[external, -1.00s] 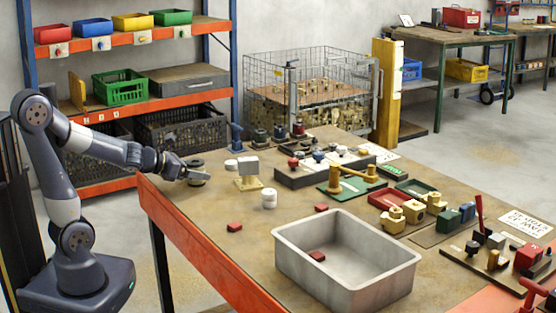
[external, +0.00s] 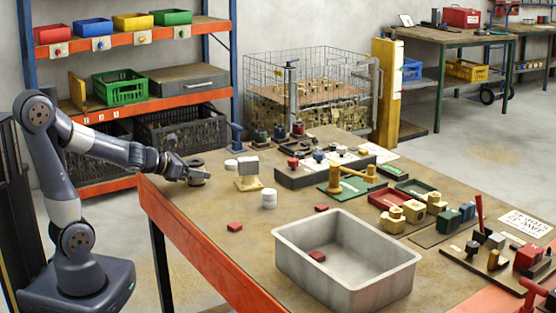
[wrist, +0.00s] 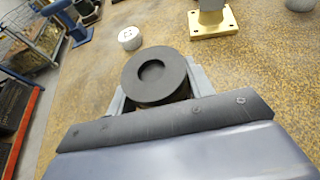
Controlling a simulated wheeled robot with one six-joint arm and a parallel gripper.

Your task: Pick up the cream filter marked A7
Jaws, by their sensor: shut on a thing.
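My gripper (external: 188,174) is at the left end of the workbench, shut on a dark round-topped part (external: 197,164). In the wrist view the part's flat dark disc, with a shallow round recess, sits between the fingers of my gripper (wrist: 158,88); its lower body is mostly hidden. I cannot see a cream surface or an A7 mark on it. A short whitish cylinder (external: 231,165) stands just right of it and shows in the wrist view (wrist: 130,38). Another whitish cylinder (external: 268,198) stands nearer the bench's front. Their markings are not legible.
A brass-coloured stand (external: 248,183) with a grey block on top is right of my gripper. A grey metal tray (external: 345,287) and small red blocks (external: 235,226) lie toward the front. A blue upright tool (external: 236,137) is behind. Bare bench lies in front of my gripper.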

